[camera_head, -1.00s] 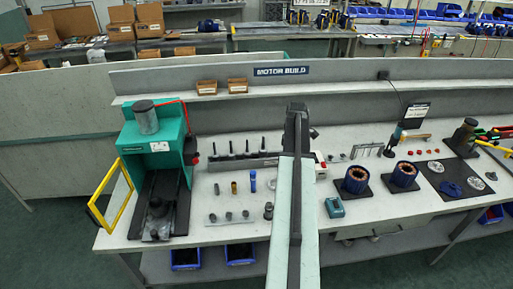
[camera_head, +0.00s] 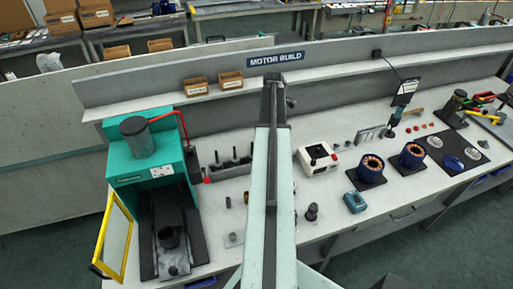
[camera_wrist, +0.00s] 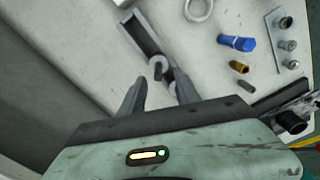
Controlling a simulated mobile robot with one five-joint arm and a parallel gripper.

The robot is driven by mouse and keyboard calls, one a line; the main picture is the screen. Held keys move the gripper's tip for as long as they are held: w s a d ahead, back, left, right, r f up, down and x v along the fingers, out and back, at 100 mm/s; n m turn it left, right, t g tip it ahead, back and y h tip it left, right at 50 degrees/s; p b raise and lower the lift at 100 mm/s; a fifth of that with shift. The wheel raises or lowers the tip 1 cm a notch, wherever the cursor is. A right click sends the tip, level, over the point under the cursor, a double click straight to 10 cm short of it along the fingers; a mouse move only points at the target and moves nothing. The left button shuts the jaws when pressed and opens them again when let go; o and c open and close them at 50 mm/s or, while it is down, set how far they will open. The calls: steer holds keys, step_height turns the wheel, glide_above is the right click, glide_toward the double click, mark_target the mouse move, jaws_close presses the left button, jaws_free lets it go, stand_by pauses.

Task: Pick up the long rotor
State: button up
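A dark rack (camera_head: 212,174) with several upright dark shafted parts (camera_head: 234,154) stands behind the small parts, right of the green press, in the head view. These look like rotors; I cannot tell which is the long one. My arm hides the rack's right end and my gripper in that view. A small dark grey rounded part (camera_wrist: 158,68) shows just beyond and between the fingertips. Nothing is visibly held.
The green press (camera_head: 150,165) with its yellow-framed guard (camera_head: 113,238) stands at left. A blue cylinder (camera_wrist: 237,42), a brass cylinder (camera_wrist: 239,67) and a plate with pegs (camera_wrist: 287,40) lie near my gripper. Copper-wound stators (camera_head: 371,167) and a white box (camera_head: 317,158) are to the right.

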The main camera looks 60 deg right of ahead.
steer(key=shift+w+a+f, duration=0.1)
steer(key=shift+w, duration=0.4)
step_height(320, 180, down, 3)
steer(key=b, duration=0.3)
step_height(320, 180, down, 5)
steer(key=b, duration=0.5)
steer(key=shift+s, duration=0.1)
steer(key=shift+r, duration=0.2)
jaws_close()
stand_by(0.4)
